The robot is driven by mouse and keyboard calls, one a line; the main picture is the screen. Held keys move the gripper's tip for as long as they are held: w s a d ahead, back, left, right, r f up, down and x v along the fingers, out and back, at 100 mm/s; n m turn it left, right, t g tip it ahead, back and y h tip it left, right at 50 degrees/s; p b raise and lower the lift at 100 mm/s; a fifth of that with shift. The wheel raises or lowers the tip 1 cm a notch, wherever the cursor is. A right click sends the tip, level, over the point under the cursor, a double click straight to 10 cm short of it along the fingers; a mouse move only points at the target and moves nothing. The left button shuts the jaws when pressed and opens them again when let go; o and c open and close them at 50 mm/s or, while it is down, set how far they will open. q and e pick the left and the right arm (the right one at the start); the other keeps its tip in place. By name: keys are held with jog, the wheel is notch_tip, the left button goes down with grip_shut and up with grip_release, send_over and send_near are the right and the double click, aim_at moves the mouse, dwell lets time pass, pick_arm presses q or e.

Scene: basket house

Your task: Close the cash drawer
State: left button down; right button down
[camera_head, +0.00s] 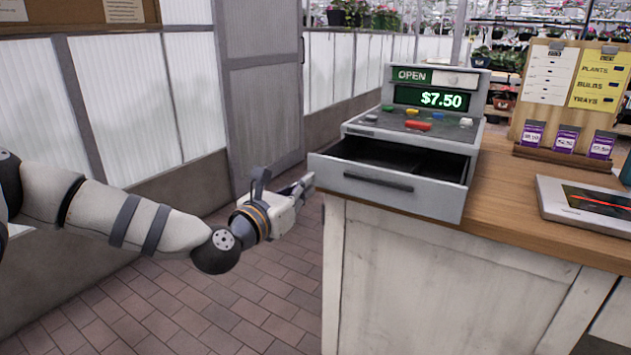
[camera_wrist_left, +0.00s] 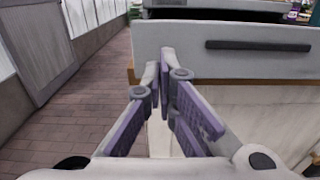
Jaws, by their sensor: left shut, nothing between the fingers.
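The cash register (camera_head: 430,110) stands on the wooden counter, with a green "OPEN" sign and a "$7.50" display. Its cash drawer (camera_head: 390,192) is pulled out over the counter's front edge, and its dark inside shows. My left gripper (camera_head: 307,181) is shut and empty, beside the left end of the drawer front. In the left wrist view the drawer front (camera_wrist_left: 220,62) with its dark handle (camera_wrist_left: 258,46) lies ahead of my closed fingertips (camera_wrist_left: 160,60). I cannot tell whether the fingertips touch it. My right gripper is not in view.
The wooden counter (camera_head: 520,215) carries a flat device (camera_head: 590,205) and a sign board with purple packets (camera_head: 567,140) at the right. White wall panels (camera_head: 130,100) run along the left. The brick floor (camera_head: 170,305) before the counter is clear.

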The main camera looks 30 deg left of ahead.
aim_at(321, 174)
pick_arm(q)
jog(key=shift+w, duration=1.95)
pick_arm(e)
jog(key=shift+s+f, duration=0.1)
